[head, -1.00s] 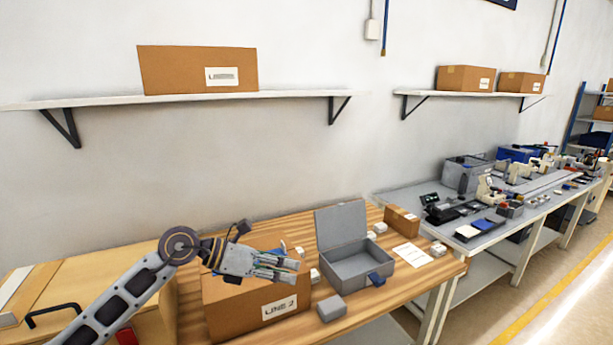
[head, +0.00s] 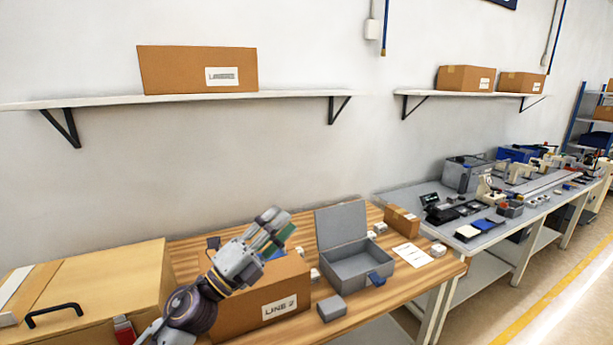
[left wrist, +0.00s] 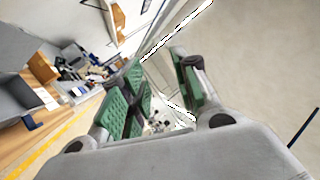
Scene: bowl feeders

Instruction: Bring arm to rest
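My left gripper (head: 270,230) is in the lower middle of the head view, raised over the cardboard box marked LINE 2 (head: 262,305), with its fingers pointing up and to the right. In the left wrist view its green-padded fingers (left wrist: 160,85) stand apart with nothing between them, so it is open and empty. My left arm comes up from the bottom edge and hides part of the box. My right gripper is in neither view.
An open grey case (head: 350,268) and a small grey box (head: 332,308) stand on the wooden table (head: 400,290), right of the LINE 2 box. A wooden case with a black handle (head: 90,290) is at left. Free air lies above the table, below the shelf (head: 200,100).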

